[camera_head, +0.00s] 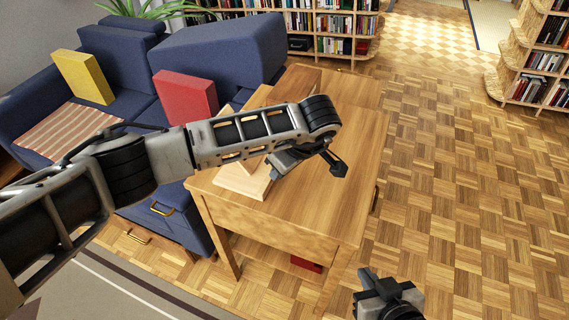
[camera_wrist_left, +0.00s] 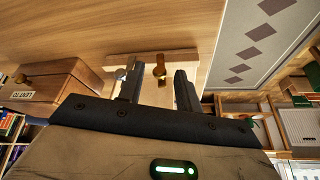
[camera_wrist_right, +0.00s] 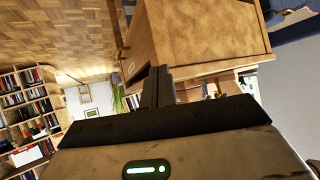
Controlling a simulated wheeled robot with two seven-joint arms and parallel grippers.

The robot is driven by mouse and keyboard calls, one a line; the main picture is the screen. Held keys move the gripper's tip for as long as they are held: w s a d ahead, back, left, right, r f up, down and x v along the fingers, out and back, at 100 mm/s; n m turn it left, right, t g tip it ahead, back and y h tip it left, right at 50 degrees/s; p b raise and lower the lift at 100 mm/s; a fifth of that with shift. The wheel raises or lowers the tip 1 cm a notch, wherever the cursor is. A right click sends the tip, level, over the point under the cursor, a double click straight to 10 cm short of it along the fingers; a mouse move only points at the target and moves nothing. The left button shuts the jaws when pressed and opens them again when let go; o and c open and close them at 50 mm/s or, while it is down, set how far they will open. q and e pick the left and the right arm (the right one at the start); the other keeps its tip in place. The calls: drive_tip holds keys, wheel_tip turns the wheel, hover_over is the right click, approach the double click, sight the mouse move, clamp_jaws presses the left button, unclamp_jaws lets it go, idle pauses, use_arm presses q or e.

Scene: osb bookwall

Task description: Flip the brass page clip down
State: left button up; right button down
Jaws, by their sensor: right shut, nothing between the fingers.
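A small brass clip (camera_wrist_left: 160,72) stands at the edge of a pale wooden stand (camera_wrist_left: 195,62) in the left wrist view. The stand also shows on the table in the head view (camera_head: 243,182), partly hidden behind my left arm. My left gripper (camera_wrist_left: 157,76) is open, its two dark fingers apart, with the brass clip seen between them. I cannot tell whether a finger touches it.
A wooden box (camera_wrist_left: 50,82) with a label and brass knob shows in the left wrist view. A blue sofa (camera_head: 130,65) with red and yellow cushions adjoins the table. Parquet floor (camera_head: 470,180) is clear at right.

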use_arm(q)
clamp_jaws()
use_arm(e)
drive_tip(key=shift+s+f, duration=0.1)
drive_tip(key=shift+d+f, duration=0.1)
